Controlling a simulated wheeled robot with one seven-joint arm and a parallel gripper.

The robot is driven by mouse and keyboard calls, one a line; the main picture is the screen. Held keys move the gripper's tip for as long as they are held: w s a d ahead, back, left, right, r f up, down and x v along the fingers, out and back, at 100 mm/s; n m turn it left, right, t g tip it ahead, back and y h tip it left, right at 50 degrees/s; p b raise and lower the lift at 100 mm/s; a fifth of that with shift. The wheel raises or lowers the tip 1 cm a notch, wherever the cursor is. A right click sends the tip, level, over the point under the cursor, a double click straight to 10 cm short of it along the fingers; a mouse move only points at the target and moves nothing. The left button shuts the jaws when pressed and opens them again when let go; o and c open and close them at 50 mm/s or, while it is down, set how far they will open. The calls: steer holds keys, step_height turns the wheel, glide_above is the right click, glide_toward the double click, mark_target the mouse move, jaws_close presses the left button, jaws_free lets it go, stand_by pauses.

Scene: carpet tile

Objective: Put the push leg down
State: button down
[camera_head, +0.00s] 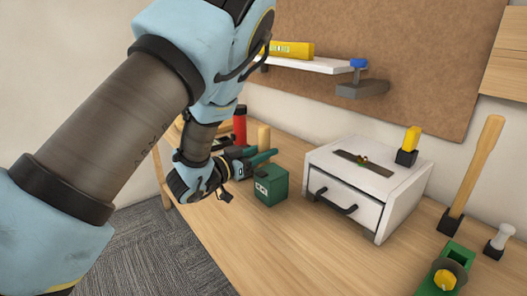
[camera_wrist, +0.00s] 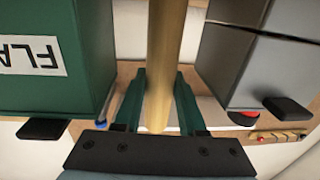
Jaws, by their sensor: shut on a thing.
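A pale wooden rod (camera_wrist: 163,60), which I take to be the push leg, runs between the two green fingers of my gripper (camera_wrist: 159,85) in the wrist view. My gripper is shut on it. In the head view my gripper (camera_head: 256,155) is over the workbench, just behind and above a green box (camera_head: 270,188). The upper part of the rod (camera_head: 263,136) stands up by the fingers there; its lower end is hidden. The green box shows at the left in the wrist view (camera_wrist: 50,85), with a partly visible label.
A white drawer unit (camera_head: 340,172) stands right of the green box on the workbench (camera_head: 300,240). A red cylinder (camera_head: 240,122) is behind my gripper. A wooden-handled tool (camera_head: 472,175) and a green holder (camera_head: 455,262) are far right. The front of the bench is clear.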

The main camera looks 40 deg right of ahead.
steer(key=shift+c, duration=2.4)
jaws_free()
steer(key=shift+f, duration=0.1)
steer(key=a+b, duration=0.3)
steer(key=a, duration=0.9)
